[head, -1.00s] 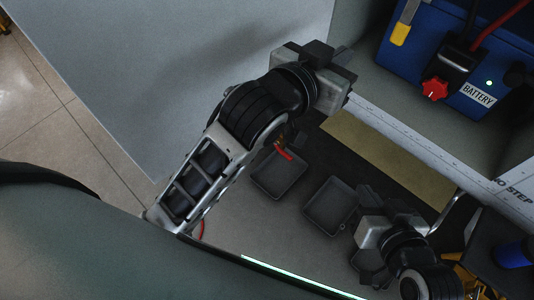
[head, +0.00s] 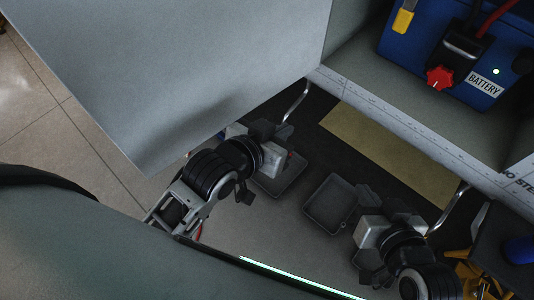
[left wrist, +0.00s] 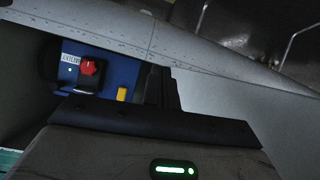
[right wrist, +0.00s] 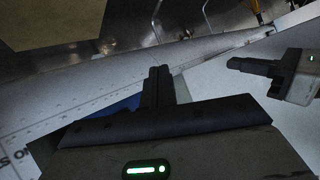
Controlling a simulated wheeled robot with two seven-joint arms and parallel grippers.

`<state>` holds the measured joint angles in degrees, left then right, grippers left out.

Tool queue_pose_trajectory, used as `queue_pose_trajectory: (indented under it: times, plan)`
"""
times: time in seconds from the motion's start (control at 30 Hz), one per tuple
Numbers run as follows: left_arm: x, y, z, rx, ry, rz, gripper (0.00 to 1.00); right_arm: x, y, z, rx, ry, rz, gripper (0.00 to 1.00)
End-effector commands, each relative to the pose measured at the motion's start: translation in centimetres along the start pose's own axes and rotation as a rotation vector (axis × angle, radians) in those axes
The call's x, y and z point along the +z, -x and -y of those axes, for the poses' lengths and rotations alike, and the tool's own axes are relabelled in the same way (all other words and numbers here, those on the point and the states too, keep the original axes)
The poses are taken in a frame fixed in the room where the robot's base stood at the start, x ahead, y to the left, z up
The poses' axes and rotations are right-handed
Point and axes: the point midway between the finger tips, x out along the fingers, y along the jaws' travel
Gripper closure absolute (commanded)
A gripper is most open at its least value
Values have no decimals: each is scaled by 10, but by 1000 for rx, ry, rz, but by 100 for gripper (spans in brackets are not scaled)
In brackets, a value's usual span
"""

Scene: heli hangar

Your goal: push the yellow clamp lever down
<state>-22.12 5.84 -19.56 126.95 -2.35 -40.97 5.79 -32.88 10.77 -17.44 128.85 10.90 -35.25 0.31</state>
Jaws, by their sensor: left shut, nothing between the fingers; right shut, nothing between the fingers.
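The yellow clamp lever (head: 403,20) is at the left end of the blue battery (head: 440,45), its yellow grip at the lower end of a silver arm that runs up out of the picture. It lies close along the battery's front, pointing down. The yellow grip also shows in the left wrist view (left wrist: 122,94). My left gripper (head: 268,130) is shut and empty, well below and left of the lever, touching nothing that I can see. My right gripper (head: 369,194) is shut and empty, low at the right, far from the lever.
The battery stands in a bay behind a white riveted edge (head: 400,125). A large grey panel (head: 200,70) hangs at the left. A red knob (head: 440,78) is on the battery. Grey trays (head: 330,203) lie below. Space in front of the battery is open.

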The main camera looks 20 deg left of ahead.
Motion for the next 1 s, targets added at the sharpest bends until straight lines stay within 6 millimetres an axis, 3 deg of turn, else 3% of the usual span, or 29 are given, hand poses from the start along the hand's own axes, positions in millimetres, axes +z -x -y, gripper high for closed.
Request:
queue_pose_trajectory:
  times: [0.1, 0.3, 0.83, 1.0]
  plan:
    - [25, 2, 5, -6, 6, 28, 100, 5, -3, -1, 0, 0, 0, 100]
    - [50, 6, 11, -12, 16, 55, 100, 8, -5, -2, 0, 0, 0, 100]
    - [61, 9, 14, -16, 18, 68, 100, 10, -6, -3, 3, 0, 2, 100]
    - [110, 22, 25, -35, 19, 118, 100, 51, -6, -33, 107, 18, 38, 100]
